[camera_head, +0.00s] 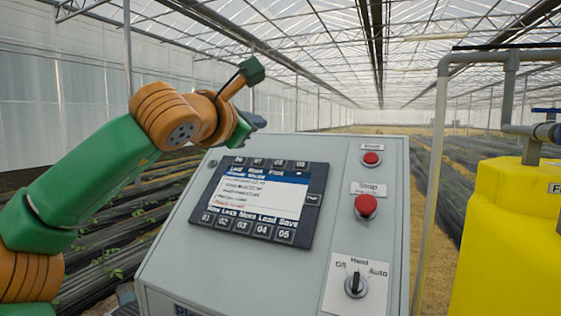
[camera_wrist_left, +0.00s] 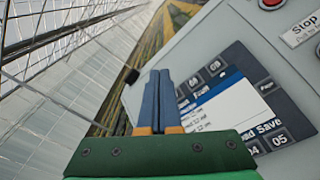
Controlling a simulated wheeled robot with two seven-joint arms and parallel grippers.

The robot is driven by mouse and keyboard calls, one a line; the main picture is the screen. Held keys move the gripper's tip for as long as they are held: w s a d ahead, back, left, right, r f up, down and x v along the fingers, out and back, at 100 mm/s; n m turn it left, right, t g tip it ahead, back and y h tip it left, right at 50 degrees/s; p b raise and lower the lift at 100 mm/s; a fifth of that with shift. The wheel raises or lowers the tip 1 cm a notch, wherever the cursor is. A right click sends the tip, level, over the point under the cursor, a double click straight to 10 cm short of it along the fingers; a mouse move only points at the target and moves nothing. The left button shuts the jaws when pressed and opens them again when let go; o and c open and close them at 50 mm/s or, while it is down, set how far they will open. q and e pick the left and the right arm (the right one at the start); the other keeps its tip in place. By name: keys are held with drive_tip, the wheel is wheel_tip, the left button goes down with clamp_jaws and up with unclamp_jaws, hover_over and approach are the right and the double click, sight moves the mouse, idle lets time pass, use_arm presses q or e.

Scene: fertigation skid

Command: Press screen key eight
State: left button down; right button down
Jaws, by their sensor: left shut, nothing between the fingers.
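The control screen (camera_head: 255,201) is a dark panel on the sloped face of a grey cabinet, with a lit menu and numbered keys along its top and bottom edges. Key eight (camera_head: 279,163) is a small dark key in the top row, between 07 and 09. My left gripper (camera_head: 258,122) is above and behind the cabinet's top edge, apart from the screen. In the left wrist view its two blue-grey fingers (camera_wrist_left: 160,75) lie together with nothing between them, and they cover part of the screen's near edge. My right gripper is not in view.
A red button (camera_head: 371,158), a red stop button (camera_head: 366,206) and a rotary switch (camera_head: 355,284) sit right of the screen. A yellow tank (camera_head: 505,240) and grey pipe (camera_head: 437,150) stand to the right.

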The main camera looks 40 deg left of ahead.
sight(279, 163)
use_arm(q)
drive_tip(key=w+f+b, duration=0.1)
drive_tip(key=f, duration=0.1)
drive_tip(key=w+a+f, duration=0.1)
drive_tip(key=w+f, duration=0.1)
drive_tip(key=w+a+f+b, duration=0.1)
drive_tip(key=w+f, duration=0.1)
drive_tip(key=shift+w+b, duration=0.15)
drive_tip(key=shift+b, duration=0.2)
drive_tip(key=shift+w+a+f, duration=0.1)
drive_tip(key=shift+w+f, duration=0.4)
drive_tip(key=shift+w, duration=0.05)
drive_tip(key=shift+s, duration=0.1)
idle(1.3)
drive_tip(key=shift+w+f+b, duration=0.25)
drive_tip(key=shift+w+b, duration=0.05)
drive_tip(key=shift+b, duration=0.05)
